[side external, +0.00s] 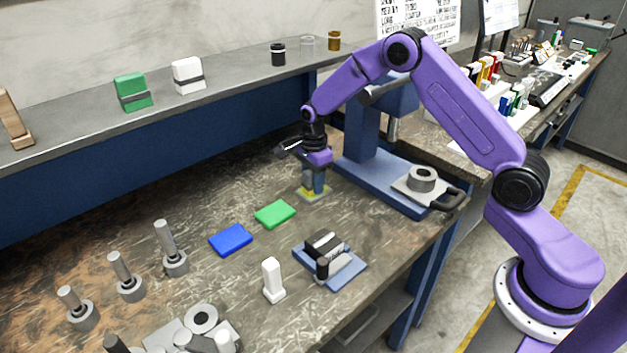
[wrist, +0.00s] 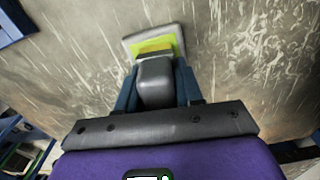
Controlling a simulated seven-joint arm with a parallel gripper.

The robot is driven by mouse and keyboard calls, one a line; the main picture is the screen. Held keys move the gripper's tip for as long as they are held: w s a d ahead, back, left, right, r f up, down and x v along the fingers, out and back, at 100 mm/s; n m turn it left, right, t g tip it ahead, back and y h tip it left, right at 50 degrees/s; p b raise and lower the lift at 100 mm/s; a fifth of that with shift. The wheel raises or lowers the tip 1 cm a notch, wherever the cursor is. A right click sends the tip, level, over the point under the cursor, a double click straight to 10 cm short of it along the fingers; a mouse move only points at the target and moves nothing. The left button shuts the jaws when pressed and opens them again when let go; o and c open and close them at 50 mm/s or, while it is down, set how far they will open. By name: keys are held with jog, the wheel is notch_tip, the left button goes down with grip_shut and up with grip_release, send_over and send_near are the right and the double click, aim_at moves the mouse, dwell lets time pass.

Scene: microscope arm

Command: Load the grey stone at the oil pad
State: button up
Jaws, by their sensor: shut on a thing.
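My gripper (side external: 313,190) is shut and points down over a small yellow pad (side external: 326,193). In the wrist view, a grey block (wrist: 155,80), which looks like the grey stone, sits between my blue fingertips (wrist: 157,90). A darker yellow band (wrist: 157,46) shows just beyond the block's end. The pad shows there as a bright yellow-green square with a grey rim (wrist: 130,40). The block is at or just above the pad; I cannot tell whether they touch. In the side view my fingers mostly hide it.
A green pad (side external: 275,214) and a blue pad (side external: 231,240) lie left of my gripper. A blue stand with a grey press (side external: 421,180) is close on the right. A black-and-grey fixture (side external: 329,258), a white piece (side external: 272,281) and several grey pegs (side external: 170,250) stand nearer the front.

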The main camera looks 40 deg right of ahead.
dwell(0.5)
jog(key=shift+r, duration=3.45)
jog(key=shift+s+r+n, duration=0.3)
jog(key=shift+s+n, duration=0.2)
jog(key=shift+n, duration=0.2)
jog(key=s+d+r+n, duration=0.1)
jog(key=s+r+n, duration=0.2)
jog(key=s+n, duration=1)
jog(key=n, duration=0.4)
jog(key=shift+r+n, duration=0.3)
